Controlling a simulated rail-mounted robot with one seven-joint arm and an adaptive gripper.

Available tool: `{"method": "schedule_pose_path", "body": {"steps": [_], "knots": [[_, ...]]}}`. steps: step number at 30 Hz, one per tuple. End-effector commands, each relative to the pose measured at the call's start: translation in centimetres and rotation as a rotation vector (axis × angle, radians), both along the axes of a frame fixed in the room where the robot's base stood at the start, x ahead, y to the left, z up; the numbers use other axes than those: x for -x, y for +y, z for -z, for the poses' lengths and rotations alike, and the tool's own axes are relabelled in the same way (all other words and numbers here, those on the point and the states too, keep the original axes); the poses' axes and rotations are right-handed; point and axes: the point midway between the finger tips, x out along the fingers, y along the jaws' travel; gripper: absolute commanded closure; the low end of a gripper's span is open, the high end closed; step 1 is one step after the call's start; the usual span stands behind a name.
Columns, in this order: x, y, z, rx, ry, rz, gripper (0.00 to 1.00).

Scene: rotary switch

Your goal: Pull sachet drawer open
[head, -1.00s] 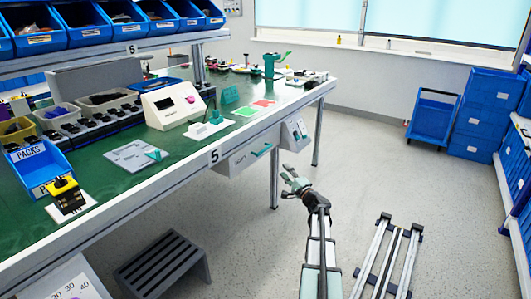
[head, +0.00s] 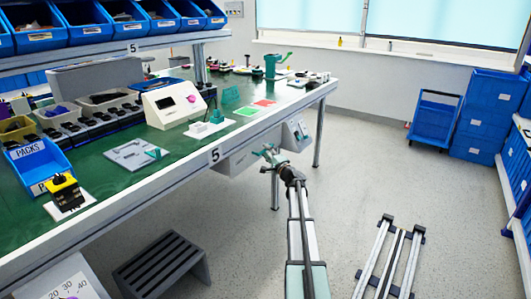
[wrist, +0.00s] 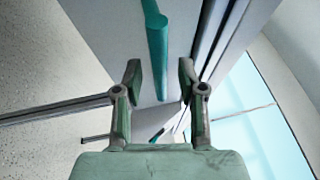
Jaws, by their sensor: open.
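The drawer (head: 233,163) is a light grey box hung under the front edge of the green-topped bench. Its lettering is not readable now. In the wrist view its pale front (wrist: 105,30) carries a teal bar handle (wrist: 157,45). In the wrist view my gripper (wrist: 160,75) is open, with one finger on each side of the bar in the picture. A gap shows between each finger and the bar; I cannot tell the depth between them.
A bench leg (head: 275,190) stands below. A grey step stool (head: 163,265) is on the floor at left.

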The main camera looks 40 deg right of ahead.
Motion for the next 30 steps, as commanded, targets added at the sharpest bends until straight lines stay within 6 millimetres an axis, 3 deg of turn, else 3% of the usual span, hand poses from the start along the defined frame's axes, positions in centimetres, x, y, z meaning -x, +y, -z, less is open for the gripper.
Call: {"method": "schedule_pose_path", "body": {"steps": [4,14,15,18,30], "knots": [[-1.1,-0.2,-0.1,0.0,0.0,0.001,0.6],[-1.3,-0.1,-0.2,0.0,0.0,0.001,0.6],[-1.3,-0.1,-0.3,0.0,0.0,0.001,0.67],[-1.3,-0.1,-0.3,0.0,0.0,0.001,1.0],[-1.3,0.9,-0.2,0.0,0.0,-0.012,1.0]]}}
